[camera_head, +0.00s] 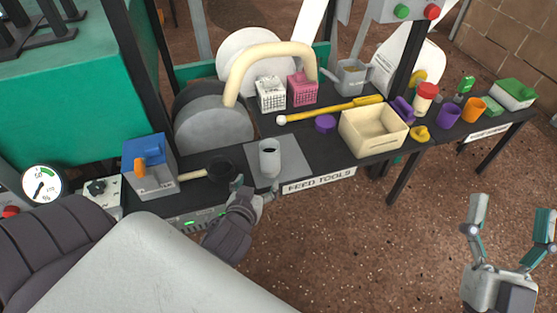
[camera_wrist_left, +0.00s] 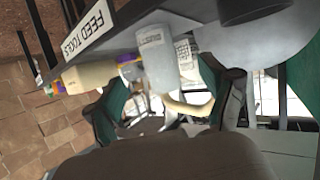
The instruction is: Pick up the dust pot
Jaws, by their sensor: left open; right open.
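The dust pot (camera_head: 269,158), a grey cylinder with an open top, stands upright on a grey mat (camera_head: 292,157) on the dark bench. In the left wrist view the pot (camera_wrist_left: 157,62) shows small print on its side and appears ahead between the fingers. My left gripper (camera_head: 254,188) is open and empty just in front of the pot, at the bench's front edge; its fingers also show in the left wrist view (camera_wrist_left: 170,105). I cannot tell whether a finger touches the pot. My right gripper (camera_head: 510,225) is open and empty above the floor at the right.
A black round tool (camera_head: 220,169) with a wooden handle lies left of the pot, beside a blue box (camera_head: 149,162). A cream bin (camera_head: 373,130), a purple lid (camera_head: 325,123) and a yellow stick (camera_head: 330,111) lie to the right. A grinder-like machine (camera_head: 213,125) stands behind.

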